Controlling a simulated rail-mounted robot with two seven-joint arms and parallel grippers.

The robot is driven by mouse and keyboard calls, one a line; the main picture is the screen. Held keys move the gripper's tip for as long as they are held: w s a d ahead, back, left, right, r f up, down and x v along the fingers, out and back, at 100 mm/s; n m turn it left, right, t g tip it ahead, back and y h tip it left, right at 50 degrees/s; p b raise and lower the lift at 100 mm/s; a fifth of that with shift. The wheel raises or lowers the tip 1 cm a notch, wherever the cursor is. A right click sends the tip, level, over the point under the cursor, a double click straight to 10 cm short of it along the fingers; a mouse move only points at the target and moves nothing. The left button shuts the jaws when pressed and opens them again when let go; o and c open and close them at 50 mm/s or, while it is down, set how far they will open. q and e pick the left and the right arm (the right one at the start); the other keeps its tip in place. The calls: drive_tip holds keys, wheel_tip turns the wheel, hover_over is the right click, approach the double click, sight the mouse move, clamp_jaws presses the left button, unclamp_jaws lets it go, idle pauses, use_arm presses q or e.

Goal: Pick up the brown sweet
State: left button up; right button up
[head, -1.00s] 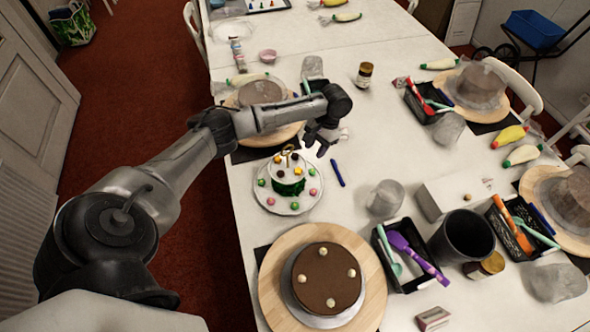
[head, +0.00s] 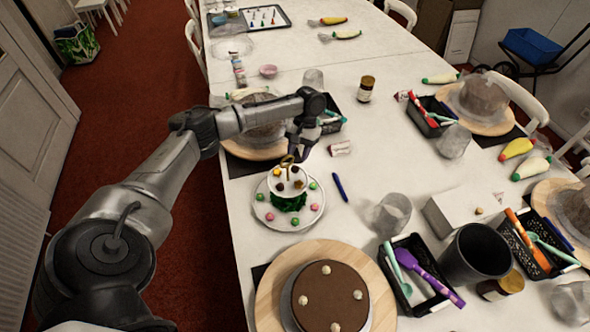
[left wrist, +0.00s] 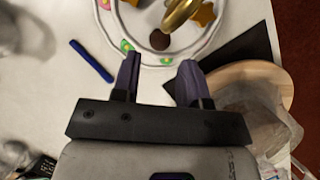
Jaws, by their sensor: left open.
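A brown round sweet (left wrist: 159,40) shows in the left wrist view beside a gold loop handle (left wrist: 180,14) and star-shaped pieces. These are on the small white tiered stand (head: 270,188), whose lower plate holds pink and green sweets. In the head view the stand's top pieces are too small to tell the brown sweet surely. My left gripper (head: 301,148) is over the far side of the stand, pointing down. In the left wrist view its fingers (left wrist: 158,68) are apart and empty, with the brown sweet ahead between their lines. My right gripper is not in view.
A blue pen (head: 340,187) lies right of the stand. A chocolate cake (head: 330,292) on a wooden turntable is in front. Another wooden turntable (head: 245,150) is behind, under my left arm. A clear cup (head: 388,215) and tool tray (head: 425,303) stand to the right.

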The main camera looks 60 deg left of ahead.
sight(295, 166)
use_arm(q)
drive_tip(key=x, duration=0.5)
drive_tip(key=shift+b, duration=0.4)
drive_tip(key=shift+a+f, duration=0.15)
drive_tip(key=shift+f, duration=0.15)
drive_tip(key=shift+c, duration=0.4)
